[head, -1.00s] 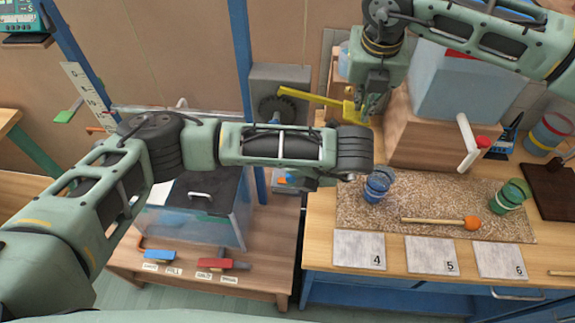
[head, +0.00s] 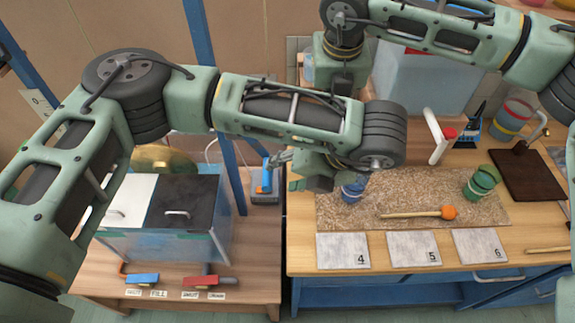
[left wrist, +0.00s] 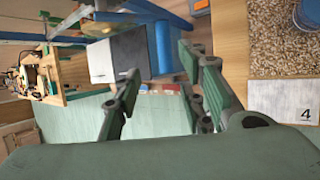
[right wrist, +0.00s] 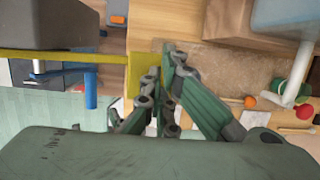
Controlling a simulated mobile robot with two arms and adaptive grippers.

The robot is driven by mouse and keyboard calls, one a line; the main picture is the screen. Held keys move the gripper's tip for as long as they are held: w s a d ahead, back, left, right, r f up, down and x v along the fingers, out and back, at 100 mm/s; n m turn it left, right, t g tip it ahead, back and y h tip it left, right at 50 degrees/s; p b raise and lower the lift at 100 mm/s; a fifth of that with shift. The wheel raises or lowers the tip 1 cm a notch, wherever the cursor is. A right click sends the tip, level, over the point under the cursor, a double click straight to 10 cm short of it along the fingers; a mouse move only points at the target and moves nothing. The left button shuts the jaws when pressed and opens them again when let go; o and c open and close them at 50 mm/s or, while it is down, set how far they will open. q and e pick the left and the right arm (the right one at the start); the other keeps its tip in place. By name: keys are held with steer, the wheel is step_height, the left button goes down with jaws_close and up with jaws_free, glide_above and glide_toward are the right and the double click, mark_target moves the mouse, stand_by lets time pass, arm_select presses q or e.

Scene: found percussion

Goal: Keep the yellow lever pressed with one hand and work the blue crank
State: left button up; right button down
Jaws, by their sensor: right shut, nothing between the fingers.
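The blue crank (head: 265,182) shows at the gap between the tables in the head view, and its upright blue grip (right wrist: 91,88) in the right wrist view. My left gripper (head: 280,160) is open beside it. In the left wrist view, a blue cylinder (left wrist: 163,46), apparently the crank grip, appears near my open left fingers (left wrist: 160,64); whether they touch is unclear. The yellow lever (right wrist: 60,56) shows in the right wrist view, ending in a yellow plate (right wrist: 143,75). My right gripper (right wrist: 168,60) is shut and empty against or just beside that plate. Arms hide this in the head view.
A blue cup (head: 352,191), green cups (head: 482,182) and an orange-headed mallet (head: 420,213) are on the speckled mat (head: 385,240). A lidded clear box (head: 140,245) stands on the left table. Numbered tiles (head: 345,252) line the right table's front.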

mark_target(264, 177)
arm_select(q)
steer(key=shift+c, duration=0.3)
